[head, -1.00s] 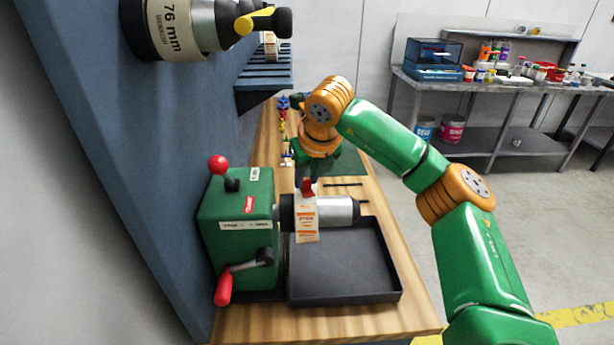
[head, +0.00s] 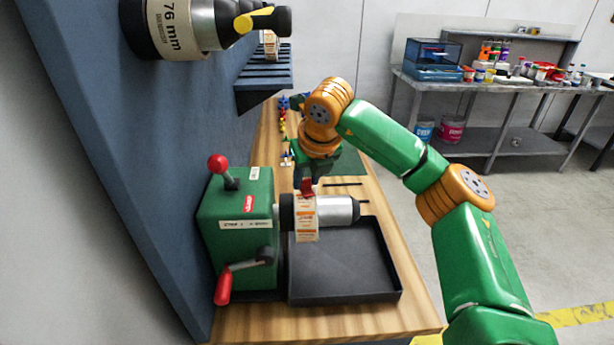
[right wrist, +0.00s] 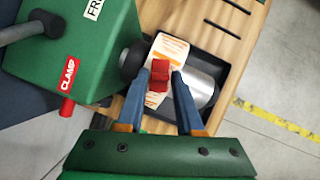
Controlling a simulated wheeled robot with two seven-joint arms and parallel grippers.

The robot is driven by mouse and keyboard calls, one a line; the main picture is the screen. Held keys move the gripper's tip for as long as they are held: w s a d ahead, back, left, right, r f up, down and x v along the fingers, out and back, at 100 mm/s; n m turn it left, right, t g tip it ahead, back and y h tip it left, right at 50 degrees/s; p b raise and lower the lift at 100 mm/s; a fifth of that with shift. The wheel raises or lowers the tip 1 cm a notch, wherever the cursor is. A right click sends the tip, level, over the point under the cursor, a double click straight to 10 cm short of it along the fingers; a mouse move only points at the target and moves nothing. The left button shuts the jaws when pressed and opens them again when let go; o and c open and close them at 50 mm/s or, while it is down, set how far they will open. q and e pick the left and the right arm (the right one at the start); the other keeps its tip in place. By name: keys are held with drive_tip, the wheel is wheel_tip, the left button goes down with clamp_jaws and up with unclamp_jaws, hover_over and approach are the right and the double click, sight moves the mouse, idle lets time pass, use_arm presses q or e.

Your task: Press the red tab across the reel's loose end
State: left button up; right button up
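The label reel (head: 306,222), white with orange print, sits around the silver spindle (head: 337,210) of the green rewinder (head: 240,215). It also shows in the right wrist view (right wrist: 172,48). The red tab (right wrist: 160,72) is between the blue fingertips of my right gripper (right wrist: 161,76), which look closed on its sides. The tab lies over the reel's surface in that view; whether it touches the paper I cannot tell. In the head view the red tab (head: 307,186) is at the reel's top, below my right gripper (head: 306,180). My left gripper is not in view.
A black tray (head: 345,265) lies under the spindle. The rewinder has a red-handled crank (head: 224,288) and a red-knobbed lever (head: 218,165). A blue panel (head: 110,150) stands close on the left, with a 76 mm spindle (head: 180,25) above.

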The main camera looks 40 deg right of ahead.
drive_tip(key=o, duration=0.3)
drive_tip(key=shift+w, duration=0.1)
